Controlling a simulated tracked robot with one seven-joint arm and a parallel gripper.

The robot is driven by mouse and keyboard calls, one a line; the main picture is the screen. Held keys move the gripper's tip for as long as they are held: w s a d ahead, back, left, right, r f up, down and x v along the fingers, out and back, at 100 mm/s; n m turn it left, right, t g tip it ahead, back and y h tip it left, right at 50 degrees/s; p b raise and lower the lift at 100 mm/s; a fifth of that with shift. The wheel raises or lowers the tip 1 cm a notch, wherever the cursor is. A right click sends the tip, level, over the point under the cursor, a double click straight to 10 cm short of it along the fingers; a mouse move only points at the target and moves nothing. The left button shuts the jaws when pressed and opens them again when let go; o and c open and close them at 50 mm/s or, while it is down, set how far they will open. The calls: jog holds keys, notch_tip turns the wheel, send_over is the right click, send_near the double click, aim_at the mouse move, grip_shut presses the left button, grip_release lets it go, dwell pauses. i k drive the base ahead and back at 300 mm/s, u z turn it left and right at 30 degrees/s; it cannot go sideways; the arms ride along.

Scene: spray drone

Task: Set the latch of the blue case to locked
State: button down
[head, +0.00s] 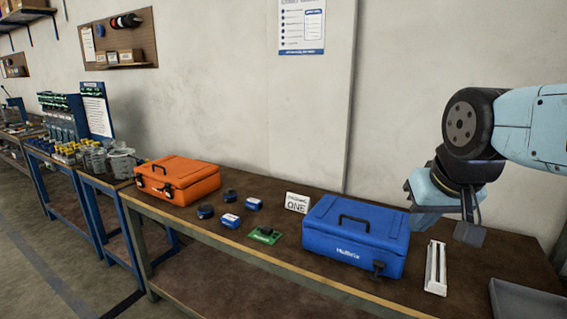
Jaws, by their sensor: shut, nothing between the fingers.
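The blue case (340,245) stands closed on the bench, its black handle folded on the lid. A black latch (379,269) sits on its front face near the right corner. It is too small to tell which way the latch is set. My gripper (470,234) hangs to the right of the case, above the bench and apart from the latch. It is shut and empty, and partly hidden by my wrist.
A white slotted rail (436,270) lies just right of the case, and a grey tray (525,300) is at the front right. Left of the case are a white sign (297,202), a green circuit board (264,235), several small blue and black parts and an orange case (180,180).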

aim_at(378, 265)
jog(key=u, duration=0.55)
jog(key=k, duration=1.65)
jog(key=z, duration=0.4)
jog(key=i, duration=1.05)
jog(key=u, duration=0.05)
